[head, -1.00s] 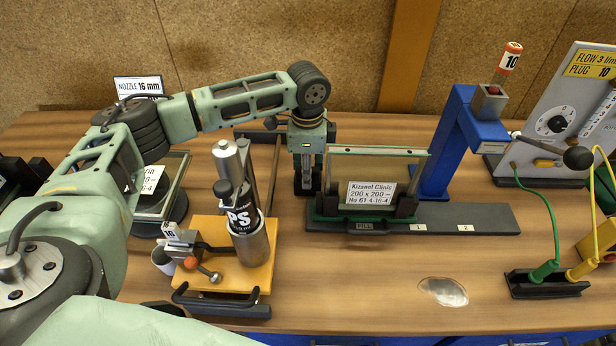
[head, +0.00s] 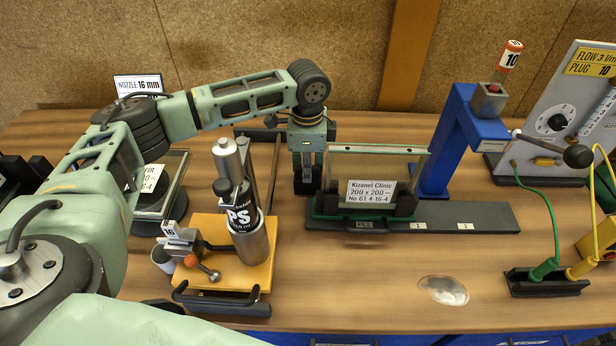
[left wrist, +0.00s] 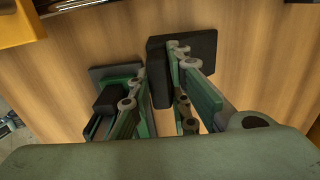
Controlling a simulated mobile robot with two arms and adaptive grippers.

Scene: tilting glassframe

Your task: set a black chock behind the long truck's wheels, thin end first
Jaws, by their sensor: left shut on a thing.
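My left gripper (head: 306,172) points down just left of the long truck. It is shut on a black chock (head: 301,187), low beside the truck's left end. In the left wrist view the black chock (left wrist: 184,47) shows between and beyond the fingers of the gripper (left wrist: 162,100). Which end of the chock is thin cannot be told. The long truck (head: 325,216) has a green base with black blocks and carries an upright glass pane with a "Kizanel Clinic" label (head: 371,191). Its wheels are hidden. My right gripper is not in view.
A dark track plate (head: 490,217) runs right from the truck. A blue post (head: 437,150) stands behind it. An orange stand with a silver cylinder (head: 250,240) is front left. A clear dish (head: 443,290) lies at the front. The wood between is clear.

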